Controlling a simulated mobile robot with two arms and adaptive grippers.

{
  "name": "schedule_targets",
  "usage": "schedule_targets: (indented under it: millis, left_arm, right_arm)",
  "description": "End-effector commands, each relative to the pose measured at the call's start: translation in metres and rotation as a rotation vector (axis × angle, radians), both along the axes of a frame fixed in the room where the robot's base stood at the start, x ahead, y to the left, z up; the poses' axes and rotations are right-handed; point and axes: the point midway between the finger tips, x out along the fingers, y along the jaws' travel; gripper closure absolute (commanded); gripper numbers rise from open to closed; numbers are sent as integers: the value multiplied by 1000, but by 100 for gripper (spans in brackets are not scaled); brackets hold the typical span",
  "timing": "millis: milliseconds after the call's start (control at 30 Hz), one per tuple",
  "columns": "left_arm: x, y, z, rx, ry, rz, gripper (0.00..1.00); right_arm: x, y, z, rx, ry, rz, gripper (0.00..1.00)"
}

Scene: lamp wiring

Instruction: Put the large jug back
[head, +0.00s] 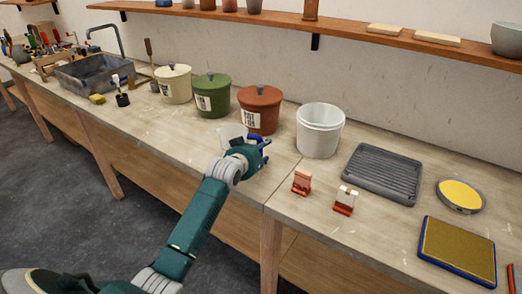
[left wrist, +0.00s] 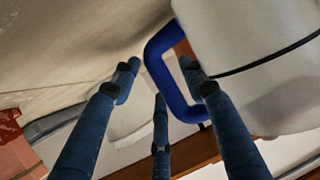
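A white jug (head: 232,132) stands on the workbench in front of the green and terracotta canisters, partly covered by my left gripper (head: 258,150). In the left wrist view the jug (left wrist: 275,70) fills the upper right, with a dark line around its body and a blue loop handle (left wrist: 158,70). My left gripper (left wrist: 158,80) has its blue fingers spread around the handle. One finger overlaps the handle's right part; another is well apart to its left. I see no firm closing on it. My right gripper is not in view.
Cream (head: 173,86), green (head: 212,97) and terracotta (head: 259,110) lidded canisters stand behind the jug. A wooden shelf (head: 360,32) runs above.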

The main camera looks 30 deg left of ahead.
Motion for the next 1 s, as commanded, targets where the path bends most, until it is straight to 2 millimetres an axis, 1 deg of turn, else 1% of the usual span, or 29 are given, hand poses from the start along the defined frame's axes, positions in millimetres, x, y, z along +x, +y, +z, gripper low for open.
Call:
schedule_targets:
  millis: [267, 367, 467, 800, 900, 1000]
  left_arm:
    - [0, 0, 3, 0, -1, 0, 57]
    - [-6, 0, 5, 1, 0, 0, 57]
    - [-19, -2, 10, 1, 0, 0, 57]
    - [-80, -9, 36, 2, -1, 0, 57]
    - [-94, -11, 42, 1, 0, 0, 57]
    - [-104, -12, 47, 0, -1, 1, 57]
  right_arm:
    - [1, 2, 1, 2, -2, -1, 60]
    - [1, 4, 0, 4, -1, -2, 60]
    - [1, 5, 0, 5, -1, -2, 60]
    - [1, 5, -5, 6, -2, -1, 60]
    - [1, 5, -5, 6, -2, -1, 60]
    - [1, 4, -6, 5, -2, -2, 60]
